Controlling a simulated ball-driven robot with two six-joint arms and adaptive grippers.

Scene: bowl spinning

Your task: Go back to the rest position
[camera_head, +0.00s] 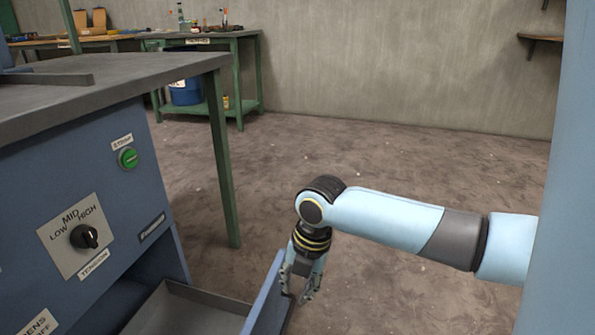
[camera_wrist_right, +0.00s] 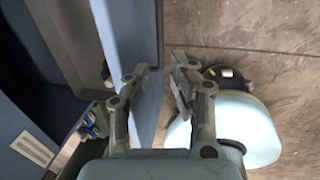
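My right gripper (camera_head: 302,285) points down beside the front panel of an open blue drawer (camera_head: 268,298). In the right wrist view its two fingers (camera_wrist_right: 162,68) are apart with nothing between them. The blue drawer panel (camera_wrist_right: 124,35) lies behind and left of the fingers there. One finger overlaps the panel, and I cannot tell whether it touches. My right arm reaches in from the right, bent at the wrist. My left gripper is not in view.
A blue cabinet with a grey top (camera_head: 120,85) stands at left, with a tension knob (camera_head: 85,236) and a green button (camera_head: 128,158). The drawer (camera_head: 205,298) juts out low. A workbench (camera_head: 215,38) stands at the back. Floor to the right is clear.

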